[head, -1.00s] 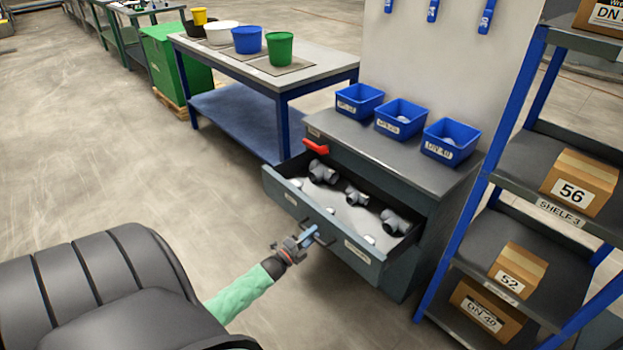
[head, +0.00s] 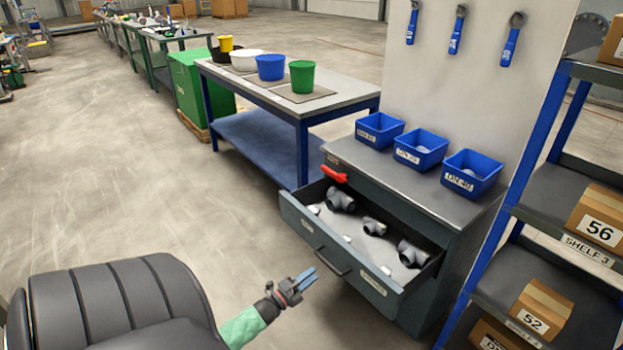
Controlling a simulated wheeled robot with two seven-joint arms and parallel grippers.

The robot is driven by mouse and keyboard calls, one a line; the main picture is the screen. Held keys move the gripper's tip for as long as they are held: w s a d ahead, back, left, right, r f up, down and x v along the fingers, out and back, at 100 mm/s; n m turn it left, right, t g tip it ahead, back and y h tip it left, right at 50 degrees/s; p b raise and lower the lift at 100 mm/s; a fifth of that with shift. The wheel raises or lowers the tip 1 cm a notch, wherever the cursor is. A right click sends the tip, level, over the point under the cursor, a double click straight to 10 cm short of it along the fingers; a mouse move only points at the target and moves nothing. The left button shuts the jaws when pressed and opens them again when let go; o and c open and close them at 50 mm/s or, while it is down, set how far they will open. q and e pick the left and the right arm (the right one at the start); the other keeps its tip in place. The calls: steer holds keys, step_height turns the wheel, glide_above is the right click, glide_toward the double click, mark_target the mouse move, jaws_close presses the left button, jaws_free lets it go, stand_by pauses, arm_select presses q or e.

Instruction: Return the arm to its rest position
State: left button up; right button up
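My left gripper (head: 306,278) is at the lower middle of the head view, on the green-sleeved end of my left arm. Its two bluish fingers show a narrow gap with nothing between them. It is apart from the dark bar handle (head: 333,262) of the open drawer (head: 375,290), to the left of that handle. The drawer holds several grey pipe fittings (head: 341,199). My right gripper is not in view.
The drawer juts out from the grey cabinet (head: 440,190), which carries three blue bins (head: 420,150). A shelf rack (head: 535,190) with boxes stands at the right. A workbench (head: 250,82) with buckets stands behind. The floor (head: 150,190) at left is clear.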

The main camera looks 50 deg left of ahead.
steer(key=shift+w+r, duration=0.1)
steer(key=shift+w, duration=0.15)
